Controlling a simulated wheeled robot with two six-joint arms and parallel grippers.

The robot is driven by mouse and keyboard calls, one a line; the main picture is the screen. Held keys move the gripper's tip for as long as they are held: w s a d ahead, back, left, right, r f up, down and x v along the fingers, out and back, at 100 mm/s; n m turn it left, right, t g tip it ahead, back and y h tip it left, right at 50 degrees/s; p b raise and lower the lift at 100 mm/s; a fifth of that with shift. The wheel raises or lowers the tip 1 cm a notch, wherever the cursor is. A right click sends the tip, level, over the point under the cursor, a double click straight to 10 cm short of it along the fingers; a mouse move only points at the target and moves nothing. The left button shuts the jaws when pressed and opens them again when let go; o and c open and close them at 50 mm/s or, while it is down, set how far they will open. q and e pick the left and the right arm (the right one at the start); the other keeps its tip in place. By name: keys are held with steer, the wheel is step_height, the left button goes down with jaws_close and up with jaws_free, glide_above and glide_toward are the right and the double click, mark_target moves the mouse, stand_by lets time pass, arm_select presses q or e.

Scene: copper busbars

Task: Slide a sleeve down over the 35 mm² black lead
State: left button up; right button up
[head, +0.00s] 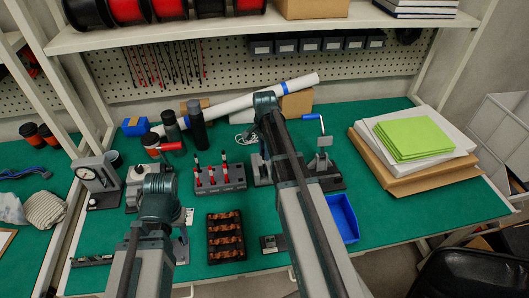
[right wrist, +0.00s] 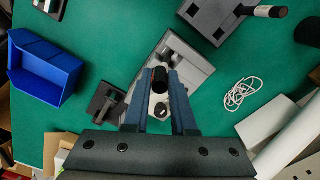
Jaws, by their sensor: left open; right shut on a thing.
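Several upright black leads with red parts stand in a grey block (head: 220,178) in the middle of the bench in the head view. I cannot read which one is 35 mm². I cannot tell for certain whether the piece is a sleeve. In the head view my right gripper is hidden by its arm. My left gripper is open, mostly hidden by its own arm, left of the busbar tray.
A black tray of copper busbars (head: 226,254) lies in front of the block. A blue bin (head: 343,217) is to the right; it also shows in the right wrist view (right wrist: 45,68). A white cable (right wrist: 243,92) lies by the device. Green sheets (head: 410,137) top the stack at the right.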

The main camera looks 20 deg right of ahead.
steer(key=shift+f, duration=0.2)
stand_by(0.4)
steer(key=o, duration=0.8)
steer(key=shift+r, duration=0.15)
steer(key=shift+r+p, duration=1.45)
step_height(320, 180, up, 11)
steer(key=p, duration=1.1)
